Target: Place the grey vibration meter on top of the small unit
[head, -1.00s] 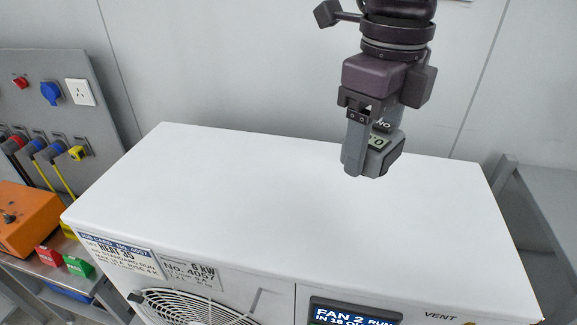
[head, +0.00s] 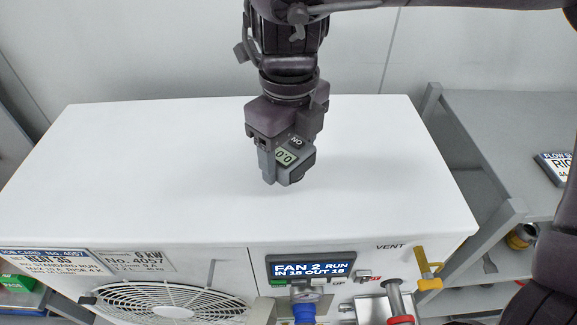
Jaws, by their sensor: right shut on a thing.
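The small unit is a white box-shaped machine (head: 130,165) with a wide, bare, flat top, and it fills the middle of the head view. My right gripper (head: 283,165) points down over the top, right of its middle. It is shut on the grey vibration meter (head: 293,160), a small grey device with a pale green display reading 0.0. The meter's lower end is close to the white top; I cannot tell whether it touches. My left gripper is not in view.
The unit's front carries a fan grille (head: 172,303), a display panel (head: 311,268), a yellow valve handle (head: 428,268) and pipe fittings. A grey bench (head: 510,130) with a blue-and-white sign (head: 556,167) stands at the right. The rest of the top is clear.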

